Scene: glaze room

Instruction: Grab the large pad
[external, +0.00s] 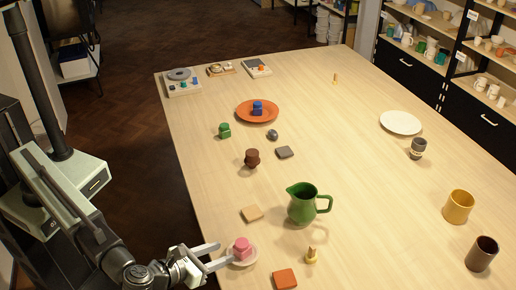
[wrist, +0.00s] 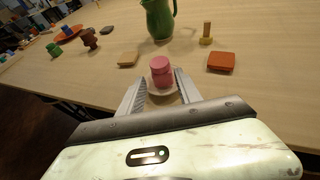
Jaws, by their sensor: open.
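Three flat square pads lie on the table: an orange one (external: 285,279), a tan one (external: 252,213) and a grey one (external: 285,152). The orange pad looks slightly larger than the others, but I cannot tell surely which is the large pad. In the wrist view the orange pad (wrist: 221,62) lies right of my gripper and the tan pad (wrist: 129,60) lies beyond and left. My gripper (external: 222,256) is open at the table's near left edge. Its fingers (wrist: 160,82) point at a pink lidded jar (external: 242,245) on a small pale saucer (external: 231,260), one finger on each side. It holds no pad.
A green pitcher (external: 302,205) stands beyond the tan pad. A yellowish peg (external: 311,256) stands near the orange pad. A brown turned piece (external: 252,158), green jar (external: 224,131) and orange plate (external: 257,112) are farther back.

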